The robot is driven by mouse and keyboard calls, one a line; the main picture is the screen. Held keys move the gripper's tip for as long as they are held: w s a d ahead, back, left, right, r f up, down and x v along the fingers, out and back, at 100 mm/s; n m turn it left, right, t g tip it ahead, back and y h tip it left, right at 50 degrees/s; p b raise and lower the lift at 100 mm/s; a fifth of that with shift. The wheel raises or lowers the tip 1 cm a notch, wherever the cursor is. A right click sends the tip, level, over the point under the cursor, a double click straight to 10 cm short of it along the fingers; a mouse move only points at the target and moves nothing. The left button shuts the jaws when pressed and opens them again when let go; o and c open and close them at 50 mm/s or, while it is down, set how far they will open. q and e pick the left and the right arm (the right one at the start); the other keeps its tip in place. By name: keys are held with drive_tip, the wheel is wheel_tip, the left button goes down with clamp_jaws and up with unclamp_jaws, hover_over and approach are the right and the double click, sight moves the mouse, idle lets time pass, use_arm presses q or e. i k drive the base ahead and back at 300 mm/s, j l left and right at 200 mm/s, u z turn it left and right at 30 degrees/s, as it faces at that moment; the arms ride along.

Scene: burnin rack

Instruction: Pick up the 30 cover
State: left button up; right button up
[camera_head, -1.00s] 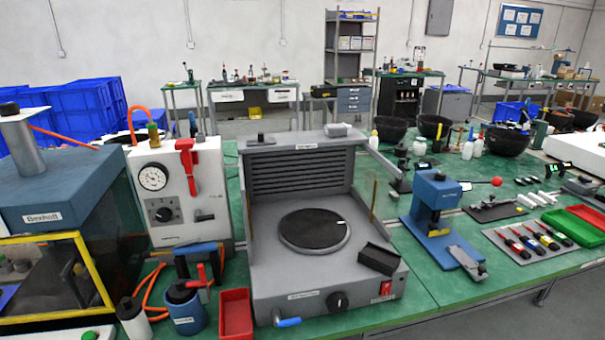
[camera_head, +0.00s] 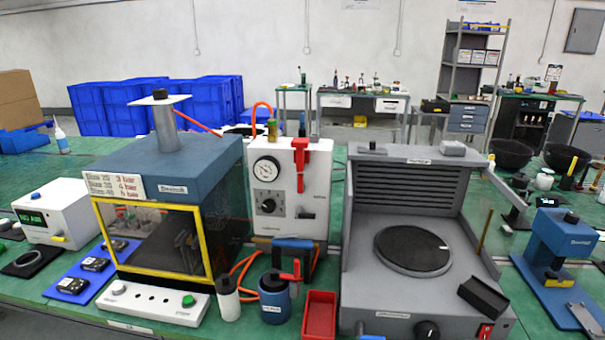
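No part that I can identify as the 30 cover shows; no cover label can be read. A sign (camera_head: 116,187) on the yellow-framed chamber (camera_head: 180,162) lists sizes with bar values, including a line that seems to read size 30, 4 bar. Neither of my grippers is in view.
A white gauge box (camera_head: 290,215), a grey hotplate unit (camera_head: 400,295), a red tray (camera_head: 319,316) and a blue pot (camera_head: 274,298) crowd the green bench. A white button strip (camera_head: 152,303) lies before the chamber. A white display box (camera_head: 55,215) stands at far left.

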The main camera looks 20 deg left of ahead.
sight(93, 263)
drive_tip(key=u, duration=2.05)
drive_tip(key=i+j+z, duration=0.1)
drive_tip(key=z, duration=0.4)
drive_tip(key=j+z, duration=0.1)
drive_tip(key=z, duration=0.4)
drive_tip(key=j+z, duration=0.15)
drive_tip(key=z, duration=0.35)
drive_tip(key=j+z, duration=0.2)
drive_tip(key=z, duration=0.3)
drive_tip(key=j+z, duration=0.25)
drive_tip(key=j, duration=0.15)
drive_tip(key=k+j+z, duration=0.2)
drive_tip(key=j, duration=0.2)
drive_tip(key=k+j+z, duration=0.1)
drive_tip(key=j+z, duration=0.15)
drive_tip(key=j, duration=0.15)
drive_tip(key=k+j+z, duration=0.25)
drive_tip(key=j, duration=0.15)
drive_tip(key=j+z, duration=0.25)
drive_tip(key=k+j, duration=0.05)
drive_tip(key=j, duration=0.05)
